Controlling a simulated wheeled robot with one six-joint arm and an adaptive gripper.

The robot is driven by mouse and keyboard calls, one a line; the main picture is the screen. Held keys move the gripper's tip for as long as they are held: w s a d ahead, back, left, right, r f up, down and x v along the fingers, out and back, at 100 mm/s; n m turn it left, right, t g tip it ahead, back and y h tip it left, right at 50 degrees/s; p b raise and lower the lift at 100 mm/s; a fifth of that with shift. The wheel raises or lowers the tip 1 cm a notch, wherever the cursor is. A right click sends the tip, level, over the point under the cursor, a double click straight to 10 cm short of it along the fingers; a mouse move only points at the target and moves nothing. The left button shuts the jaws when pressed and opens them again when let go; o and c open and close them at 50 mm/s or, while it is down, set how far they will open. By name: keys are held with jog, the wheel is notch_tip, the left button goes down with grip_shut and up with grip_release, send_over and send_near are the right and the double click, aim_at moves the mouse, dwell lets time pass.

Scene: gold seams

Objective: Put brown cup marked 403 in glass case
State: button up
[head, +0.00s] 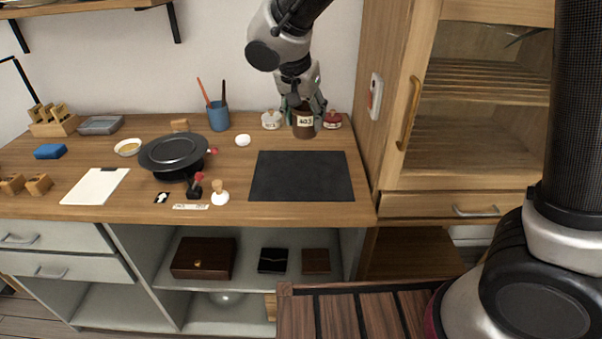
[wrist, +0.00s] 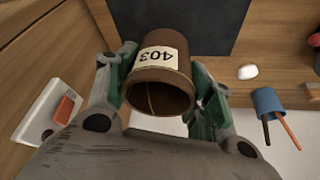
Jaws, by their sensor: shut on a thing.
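The brown cup (head: 304,127) carries a pale label reading 403 and stands upright at the back right of the wooden counter. My gripper (head: 304,108) is around it from above, with a finger on each side. In the wrist view the cup (wrist: 158,85) sits between the green-padded fingers of my gripper (wrist: 162,88), and a gold line shows inside it. I cannot tell whether the cup's base touches the counter. The glass case (head: 470,110) is the wooden cabinet at the right. It has slatted shelves behind glass and a vertical wooden handle (head: 409,113); its door looks shut.
A dark mat (head: 301,176) lies in front. A blue pen cup (head: 218,116) and a black turntable (head: 173,152) stand left. A switch panel (head: 375,96) is on the cabinet's side.

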jog(key=f, duration=0.8)
jog(key=shift+w+a, duration=0.35)
jog(key=shift+f, duration=2)
jog(key=shift+f, duration=0.1)
jog(key=o, duration=1.1)
